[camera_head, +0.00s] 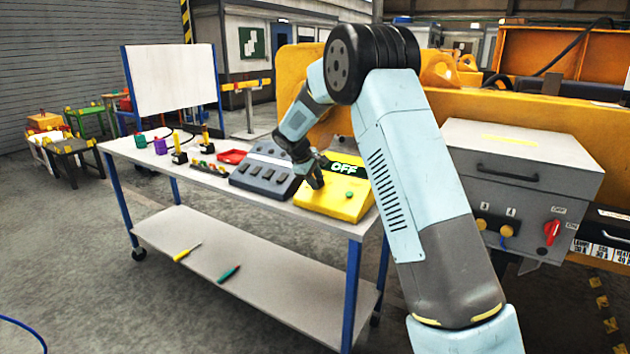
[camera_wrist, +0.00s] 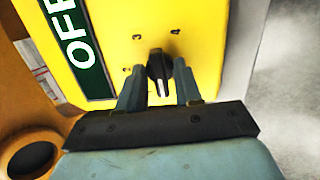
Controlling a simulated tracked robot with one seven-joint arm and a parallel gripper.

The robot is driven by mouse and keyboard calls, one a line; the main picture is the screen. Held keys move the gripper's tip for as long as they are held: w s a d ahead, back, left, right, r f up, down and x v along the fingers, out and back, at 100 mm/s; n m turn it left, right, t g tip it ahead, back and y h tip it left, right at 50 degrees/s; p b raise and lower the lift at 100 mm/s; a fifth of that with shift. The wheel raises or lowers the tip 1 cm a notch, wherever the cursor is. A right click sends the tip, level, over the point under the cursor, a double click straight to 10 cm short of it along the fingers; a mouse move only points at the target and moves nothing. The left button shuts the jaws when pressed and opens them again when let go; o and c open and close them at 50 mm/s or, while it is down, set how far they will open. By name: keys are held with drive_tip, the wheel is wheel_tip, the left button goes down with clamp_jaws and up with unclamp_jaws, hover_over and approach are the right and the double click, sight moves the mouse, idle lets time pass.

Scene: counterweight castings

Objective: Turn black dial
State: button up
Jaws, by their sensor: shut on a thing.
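The yellow control box (camera_head: 335,203) sits on the right end of the workbench, with a dark "OFF" display and a green button (camera_head: 349,195). In the wrist view the yellow panel (camera_wrist: 190,30) fills the middle, with the display (camera_wrist: 80,50) at its left. The black dial (camera_wrist: 157,66) shows there between the two fingers of my gripper (camera_wrist: 158,82), with small marks above it. My gripper is shut on the dial. In the head view my gripper (camera_head: 316,180) is over the box and hides the dial.
A grey switch panel (camera_head: 265,170) stands left of the yellow box. A red tray (camera_head: 231,157) and several small parts lie farther left. A grey cabinet (camera_head: 520,170) with a red switch (camera_head: 551,232) is at right. Two screwdrivers lie on the lower shelf (camera_head: 250,258).

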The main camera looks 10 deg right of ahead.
drive_tip(key=m, duration=0.6)
drive_tip(key=shift+y, duration=0.3)
drive_tip(key=shift+f+m, duration=0.1)
drive_tip(key=shift+m, duration=0.3)
drive_tip(key=o, duration=0.7)
drive_tip(key=shift+r, duration=0.2)
drive_tip(key=v, duration=1.3)
drive_tip(key=shift+w+a+r, duration=0.1)
drive_tip(key=shift+w+r, duration=0.05)
drive_tip(key=shift+r, duration=0.1)
